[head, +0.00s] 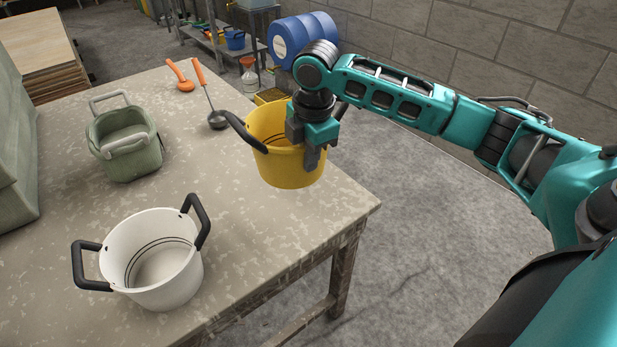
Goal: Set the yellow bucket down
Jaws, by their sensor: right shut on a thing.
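The yellow bucket (272,164) has dark handles on its sides and is upright at the right edge of the table. My right gripper (313,160) is shut on the bucket's right side, near the rim. Part of the rim and the right handle are hidden behind the gripper. The bucket's base is over or on the table near its right edge; I cannot tell whether it touches the top. My left gripper is not in view.
On the table (240,230) stand a white bucket (165,280) with black handles and a green bucket (130,160). A ladle (215,118) and an orange-handled tool (183,84) lie behind. Bare tabletop lies between the buckets.

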